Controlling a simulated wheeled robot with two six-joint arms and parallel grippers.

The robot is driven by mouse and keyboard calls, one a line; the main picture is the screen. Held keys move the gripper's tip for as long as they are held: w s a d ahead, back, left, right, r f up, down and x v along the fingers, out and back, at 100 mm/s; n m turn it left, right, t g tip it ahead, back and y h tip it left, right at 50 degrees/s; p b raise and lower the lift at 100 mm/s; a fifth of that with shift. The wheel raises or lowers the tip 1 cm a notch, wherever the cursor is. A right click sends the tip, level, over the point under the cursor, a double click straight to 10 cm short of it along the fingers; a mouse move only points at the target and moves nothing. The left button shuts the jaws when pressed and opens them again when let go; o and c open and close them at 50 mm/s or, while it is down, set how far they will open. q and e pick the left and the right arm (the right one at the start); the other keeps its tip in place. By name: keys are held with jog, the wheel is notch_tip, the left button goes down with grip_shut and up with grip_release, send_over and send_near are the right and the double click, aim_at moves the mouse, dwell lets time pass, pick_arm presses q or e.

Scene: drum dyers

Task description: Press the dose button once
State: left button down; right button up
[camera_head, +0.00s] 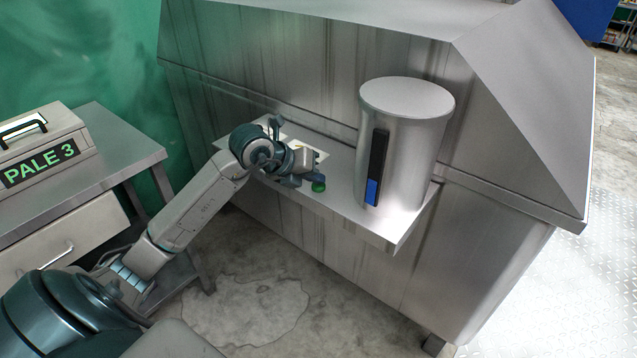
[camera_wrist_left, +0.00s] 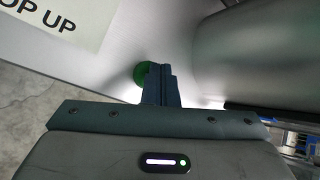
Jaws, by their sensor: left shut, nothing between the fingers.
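The dose button (camera_head: 318,186) is a small green round button on the metal shelf, left of the steel cylinder. It also shows in the left wrist view (camera_wrist_left: 141,74), partly hidden behind my fingers. My left gripper (camera_head: 304,177) is shut and empty, with its fingertips right at the button's left side in the head view. In the left wrist view the closed fingers (camera_wrist_left: 160,84) overlap the button's right part. I cannot tell whether they touch it. My right gripper is not in view.
A steel cylinder (camera_head: 408,140) with a black strip and blue mark stands on the shelf (camera_head: 340,205), right of the button. A large metal housing (camera_head: 330,60) rises behind. A label reading "OP UP" (camera_wrist_left: 62,20) lies near. A "PALE 3" box (camera_head: 40,150) sits on a left table.

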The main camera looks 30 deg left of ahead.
aim_at(315, 187)
pick_arm(q)
jog(key=shift+r, duration=0.15)
jog(key=shift+r+p, duration=0.6)
jog(key=shift+r, duration=0.2)
jog(key=shift+r, duration=0.2)
notch_tip(315, 187, up, 5)
jog(key=p, duration=0.3)
jog(key=shift+f, duration=0.2)
dwell(0.5)
